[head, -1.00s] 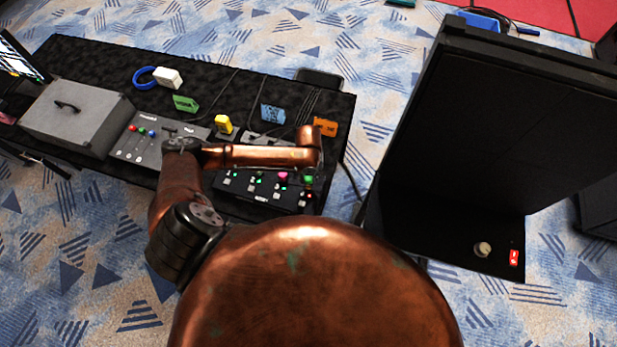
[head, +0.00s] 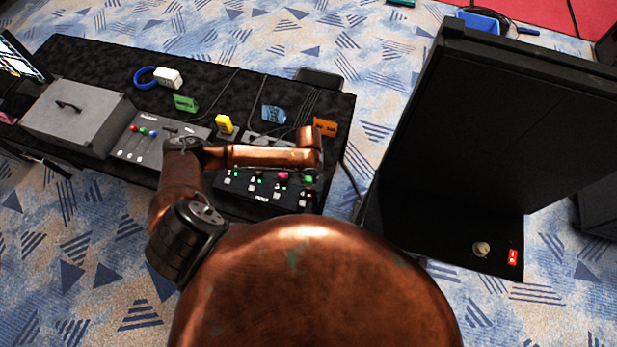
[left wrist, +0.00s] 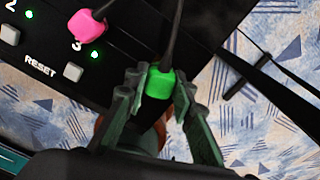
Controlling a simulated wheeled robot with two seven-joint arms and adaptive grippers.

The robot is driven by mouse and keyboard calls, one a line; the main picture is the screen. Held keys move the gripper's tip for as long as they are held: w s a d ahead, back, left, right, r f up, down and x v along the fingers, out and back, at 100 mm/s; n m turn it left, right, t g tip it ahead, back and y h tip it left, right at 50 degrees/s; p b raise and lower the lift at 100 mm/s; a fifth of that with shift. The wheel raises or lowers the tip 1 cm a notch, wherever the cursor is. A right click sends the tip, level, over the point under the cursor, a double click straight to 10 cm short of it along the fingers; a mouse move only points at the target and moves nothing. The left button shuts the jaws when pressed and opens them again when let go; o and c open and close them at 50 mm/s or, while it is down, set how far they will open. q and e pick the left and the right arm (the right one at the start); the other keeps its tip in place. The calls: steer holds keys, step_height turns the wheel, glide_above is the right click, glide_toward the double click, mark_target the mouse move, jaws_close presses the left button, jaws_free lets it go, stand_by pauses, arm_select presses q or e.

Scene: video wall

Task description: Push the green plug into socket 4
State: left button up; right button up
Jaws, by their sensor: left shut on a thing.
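The green plug (left wrist: 160,84) is between the two fingers of my left gripper (left wrist: 158,88) in the left wrist view, and the fingers are closed on it. A dark cable runs up from the plug. The plug also shows as a small green spot (head: 309,180) in the head view, at the right end of the black socket box (head: 240,187). Socket 4 and its label are hidden by the plug and fingers, so I cannot tell how deep the plug sits. A pink plug (left wrist: 86,25) stands at socket 3, with a lit green light beside it. My right gripper is not in view.
A RESET button (left wrist: 73,72) lies left of my fingers. Green (head: 186,103), yellow (head: 224,124), blue (head: 273,114) and orange (head: 325,128) tags stand behind the box. A grey case (head: 75,118) is at left. A large black panel (head: 490,140) stands to the right.

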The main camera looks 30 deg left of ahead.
arm_select(q)
steer(key=shift+f+b, duration=0.35)
steer(key=shift+f, duration=0.95)
steer(key=o, duration=1.2)
steer(key=shift+c, duration=0.2)
steer(key=o, duration=0.6)
step_height(320, 180, up, 7)
steer(key=p, duration=0.7)
steer(key=shift+r+p, duration=0.1)
steer(key=shift+p, duration=0.2)
